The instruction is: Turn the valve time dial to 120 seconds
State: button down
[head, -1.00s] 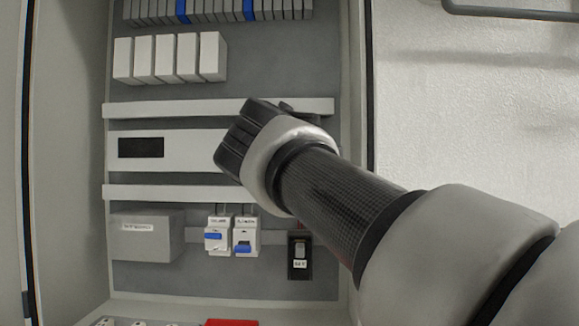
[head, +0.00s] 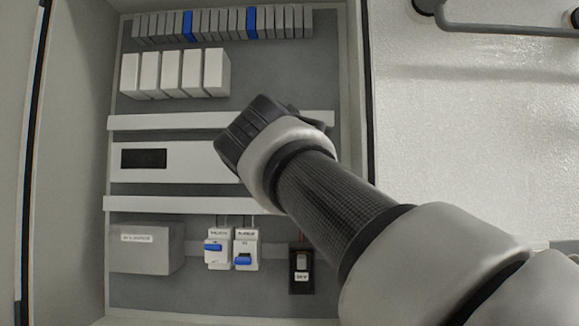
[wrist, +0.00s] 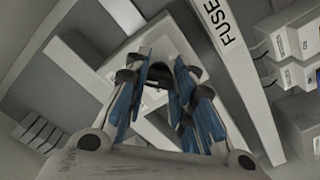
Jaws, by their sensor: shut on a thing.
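The valve time dial shows in the wrist view as a small dark round knob (wrist: 157,73), partly hidden between my fingers, on a pale panel. My gripper (wrist: 158,84) has its blue-padded fingers on either side of the knob, shut on it. In the head view my gripper (head: 247,128) is in front of the white panel strip (head: 200,160) with a black display (head: 144,158). There it hides the dial and the right part of the strip. No dial marking or display digits are readable.
Below the strip are a grey box (head: 145,259), two white breakers with blue levers (head: 217,262) and a dark switch (head: 302,282). White modules (head: 174,77) and a terminal row stand above. The cabinet's right edge (head: 358,120) is close to my arm.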

dwell(0.3)
jog(key=c, duration=1.4)
grip_release()
jog(key=shift+o, duration=0.2)
jog(key=shift+s, duration=0.15)
jog(key=s, duration=0.7)
jog(key=shift+s, duration=0.15)
jog(key=shift+a, duration=0.1)
